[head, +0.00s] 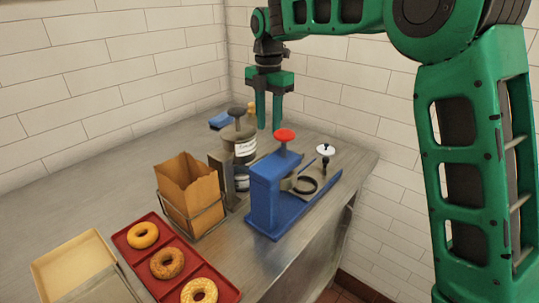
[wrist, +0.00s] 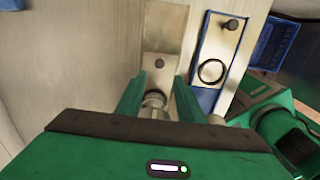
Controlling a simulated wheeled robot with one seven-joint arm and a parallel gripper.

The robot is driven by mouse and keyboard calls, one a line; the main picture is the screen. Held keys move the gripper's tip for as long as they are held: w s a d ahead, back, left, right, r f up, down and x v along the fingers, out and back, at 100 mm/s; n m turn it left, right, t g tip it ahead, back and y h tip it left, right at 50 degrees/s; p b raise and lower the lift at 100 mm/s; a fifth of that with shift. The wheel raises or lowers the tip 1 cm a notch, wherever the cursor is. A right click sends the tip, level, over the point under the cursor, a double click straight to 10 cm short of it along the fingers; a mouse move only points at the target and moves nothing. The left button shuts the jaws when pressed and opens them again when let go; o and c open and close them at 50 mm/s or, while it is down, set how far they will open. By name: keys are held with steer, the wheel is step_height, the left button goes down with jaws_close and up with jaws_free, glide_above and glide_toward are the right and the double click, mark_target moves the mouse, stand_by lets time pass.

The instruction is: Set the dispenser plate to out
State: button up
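A grey dispenser (head: 240,150) with a labelled canister and a dark knob on top stands on the counter behind a blue press. In the wrist view a flat metal plate (wrist: 164,28) with a small dark knob (wrist: 159,62) lies ahead of my fingertips; I take it to be the dispenser's plate. My gripper (head: 268,127) is open and empty, fingers pointing down, above the counter near the dispenser. Its fingers stand apart in the wrist view (wrist: 160,92), with a round silvery part visible between them. I cannot tell from these frames how far out the plate is.
The blue press (head: 265,200) has a red knob and a ring. A paper bag (head: 188,185) stands in a wire rack. A red tray (head: 195,270) holds bagels, beside a tan tray (head: 72,262). White tiled walls back the counter.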

step_height(320, 180, down, 11)
steer(key=shift+r, duration=0.1)
stand_by(0.4)
steer(key=shift+c, duration=0.3)
